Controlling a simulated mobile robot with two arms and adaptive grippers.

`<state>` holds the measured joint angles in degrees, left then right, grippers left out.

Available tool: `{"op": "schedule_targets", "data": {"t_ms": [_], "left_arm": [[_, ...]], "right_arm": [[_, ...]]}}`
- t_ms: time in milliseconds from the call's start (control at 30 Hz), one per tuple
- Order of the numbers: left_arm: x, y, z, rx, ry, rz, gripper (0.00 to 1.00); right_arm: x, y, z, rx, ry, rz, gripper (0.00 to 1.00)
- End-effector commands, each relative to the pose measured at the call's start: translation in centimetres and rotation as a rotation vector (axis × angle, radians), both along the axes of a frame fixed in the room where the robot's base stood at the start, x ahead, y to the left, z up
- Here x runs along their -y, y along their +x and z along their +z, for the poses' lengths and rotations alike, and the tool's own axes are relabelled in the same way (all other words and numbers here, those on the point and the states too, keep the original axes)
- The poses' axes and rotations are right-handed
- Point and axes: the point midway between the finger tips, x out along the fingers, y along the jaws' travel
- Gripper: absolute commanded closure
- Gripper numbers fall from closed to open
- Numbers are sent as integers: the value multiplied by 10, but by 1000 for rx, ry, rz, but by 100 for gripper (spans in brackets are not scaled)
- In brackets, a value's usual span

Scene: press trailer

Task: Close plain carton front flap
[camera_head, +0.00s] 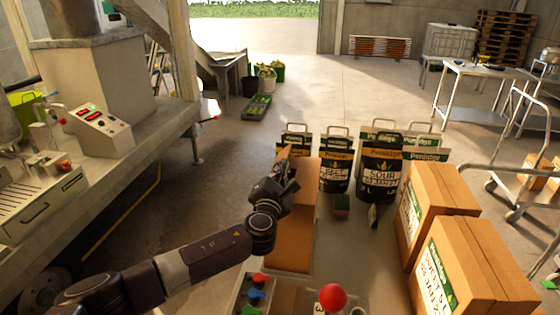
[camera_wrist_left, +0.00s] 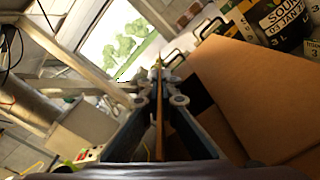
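The plain brown carton (camera_head: 291,245) stands on the work surface in front of me, without a label on the faces I see. My left gripper (camera_head: 285,168) is at its upper left side, partly hiding it. A thin tan flap (camera_head: 283,153) sticks up past the fingers. In the left wrist view, my left gripper (camera_wrist_left: 159,85) has its fingers close together around a thin brown strip (camera_wrist_left: 159,125), seen edge-on, that looks like the flap. The carton's brown board (camera_wrist_left: 250,85) fills the right of that view. Which flap it is, I cannot tell. My right gripper is not in view.
Two labelled cartons (camera_head: 440,205) (camera_head: 475,265) stand to the right. A red ball (camera_head: 333,297) and small coloured pieces (camera_head: 256,292) are at the near edge. A machine with a control panel (camera_head: 100,128) is at the left.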

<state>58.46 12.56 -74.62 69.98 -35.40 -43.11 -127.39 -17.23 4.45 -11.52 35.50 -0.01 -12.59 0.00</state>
Motion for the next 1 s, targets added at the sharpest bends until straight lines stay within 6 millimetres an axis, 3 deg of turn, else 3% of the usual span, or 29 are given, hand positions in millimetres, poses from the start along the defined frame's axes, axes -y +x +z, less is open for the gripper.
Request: {"op": "schedule_targets", "data": {"t_ms": [533,733,1000], "left_arm": [[2,-1,-2,6,32,-1,100],[2,-1,-2,6,32,-1,80],[2,-1,-2,6,32,-1,80]], "right_arm": [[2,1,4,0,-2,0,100],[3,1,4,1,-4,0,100],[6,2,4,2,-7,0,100]]}}
